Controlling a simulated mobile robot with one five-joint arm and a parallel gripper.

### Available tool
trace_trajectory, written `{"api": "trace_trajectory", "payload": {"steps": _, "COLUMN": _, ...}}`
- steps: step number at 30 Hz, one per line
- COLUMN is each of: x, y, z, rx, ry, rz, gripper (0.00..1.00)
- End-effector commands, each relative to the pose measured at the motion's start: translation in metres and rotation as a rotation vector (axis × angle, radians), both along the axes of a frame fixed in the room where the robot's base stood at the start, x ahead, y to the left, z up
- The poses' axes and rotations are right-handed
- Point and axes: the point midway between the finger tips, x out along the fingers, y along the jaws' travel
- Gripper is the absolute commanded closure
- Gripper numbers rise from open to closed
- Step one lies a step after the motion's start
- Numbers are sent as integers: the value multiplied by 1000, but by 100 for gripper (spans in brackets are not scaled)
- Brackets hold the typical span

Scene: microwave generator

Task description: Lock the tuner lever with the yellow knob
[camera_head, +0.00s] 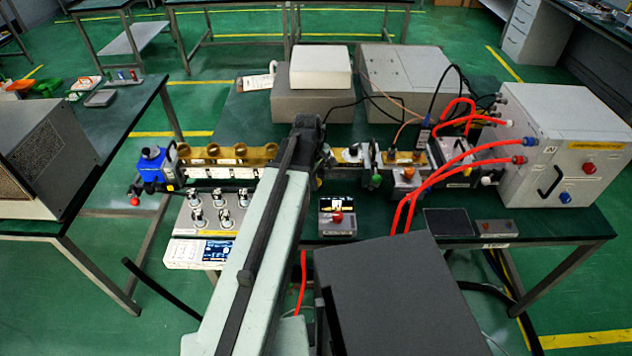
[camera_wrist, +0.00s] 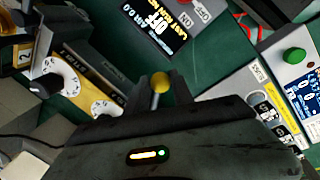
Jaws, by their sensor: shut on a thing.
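The yellow knob (camera_wrist: 161,82) is a small ball on a short grey stem, in the middle of the wrist view. My gripper (camera_wrist: 158,101) is at this stem, with its dark body filling the bottom of the view, and is shut on the lever with the yellow knob. The exact contact is partly hidden by the gripper body. In the head view my gripper end (camera_head: 312,135) is over the row of brass waveguide parts, and my arm hides the lever and the yellow knob there.
A white dial (camera_wrist: 47,88) on a tuner block is left in the wrist view. A display box with a red button (camera_head: 337,217) stands right of my arm. A panel of several switches (camera_head: 212,210) lies left of it. Red cables (camera_head: 440,166) run to a white cabinet (camera_head: 568,150).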

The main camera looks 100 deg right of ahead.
Motion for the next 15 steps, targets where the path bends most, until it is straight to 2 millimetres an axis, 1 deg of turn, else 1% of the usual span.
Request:
{"api": "trace_trajectory", "payload": {"steps": 4, "x": 1, "y": -2, "z": 0, "rx": -5, "ry": 2, "rz": 4, "gripper": 100}}
{"api": "trace_trajectory", "payload": {"steps": 5, "x": 1, "y": -2, "z": 0, "rx": -5, "ry": 1, "rz": 4, "gripper": 66}}
{"api": "trace_trajectory", "payload": {"steps": 6, "x": 1, "y": -2, "z": 0, "rx": -5, "ry": 1, "rz": 4, "gripper": 55}}
{"api": "trace_trajectory", "payload": {"steps": 7, "x": 1, "y": -2, "z": 0, "rx": -5, "ry": 1, "rz": 4, "gripper": 50}}
{"api": "trace_trajectory", "payload": {"steps": 15, "x": 2, "y": -1, "z": 0, "rx": -2, "ry": 0, "rz": 3, "gripper": 50}}
